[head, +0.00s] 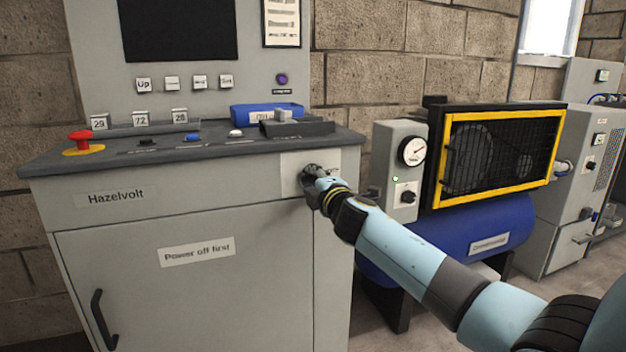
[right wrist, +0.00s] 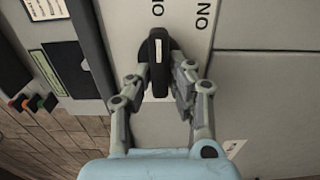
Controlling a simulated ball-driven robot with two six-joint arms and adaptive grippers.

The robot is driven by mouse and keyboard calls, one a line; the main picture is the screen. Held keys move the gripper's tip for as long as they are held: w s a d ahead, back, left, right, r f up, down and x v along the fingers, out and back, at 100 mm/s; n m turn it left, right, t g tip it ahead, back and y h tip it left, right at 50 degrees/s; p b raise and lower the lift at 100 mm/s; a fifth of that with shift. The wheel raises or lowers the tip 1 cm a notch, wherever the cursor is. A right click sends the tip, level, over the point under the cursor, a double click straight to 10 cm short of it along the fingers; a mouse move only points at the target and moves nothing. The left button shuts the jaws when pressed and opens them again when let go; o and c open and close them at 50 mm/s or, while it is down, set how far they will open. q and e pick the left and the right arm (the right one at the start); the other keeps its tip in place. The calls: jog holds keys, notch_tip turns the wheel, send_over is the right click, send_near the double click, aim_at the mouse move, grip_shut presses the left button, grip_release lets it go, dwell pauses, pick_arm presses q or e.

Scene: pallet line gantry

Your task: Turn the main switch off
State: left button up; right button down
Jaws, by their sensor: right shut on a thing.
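The main switch is a black rotary handle (right wrist: 158,50) with a white mark, on a pale plate (head: 292,163) at the upper right of the grey cabinet's front. In the right wrist view the handle's white mark runs up and down the picture. Lettering reading "ON" stands up and right of it; other lettering straight above is cut off by the picture edge. My right gripper (head: 310,178) is at the plate, its two fingers shut on the handle from both sides. In the head view my gripper hides most of the handle. My left gripper is not in view.
The cabinet door carries a "Power off first" label (head: 197,251) and a black handle (head: 103,318). A red emergency button (head: 81,139) and a blue tray (head: 266,112) sit on the console top. A compressor with a yellow-framed guard (head: 500,155) stands to the right, near my right arm.

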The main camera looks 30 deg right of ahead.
jog(key=c, duration=1.2)
grip_release()
jog(key=shift+c, duration=0.2)
jog(key=v, duration=1.2)
jog(key=shift+f, duration=0.15)
